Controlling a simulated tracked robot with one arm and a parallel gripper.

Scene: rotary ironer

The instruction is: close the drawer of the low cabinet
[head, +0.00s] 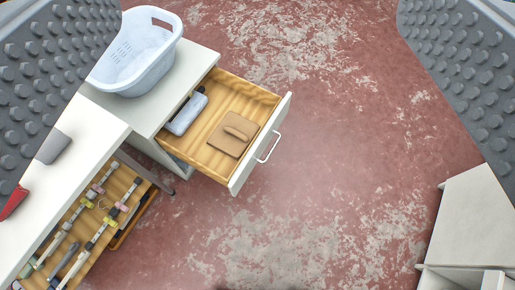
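The low cabinet (190,62) is white and stands at the upper left. Its drawer (262,95) is pulled out toward the right, with a wooden interior and a white front (262,145) bearing a pale bar handle (269,147). Inside lie a light blue-grey item (186,113) and a brown flat block with a grip (233,134). My gripper (258,80) shows as two dark studded fingers at the left and right picture edges, wide apart and empty. The fingertips run out of the frame. The drawer is seen between the fingers, apart from them.
A pale blue laundry basket (140,55) sits on the cabinet top. White furniture (470,225) is at lower right. The worn red floor between is clear.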

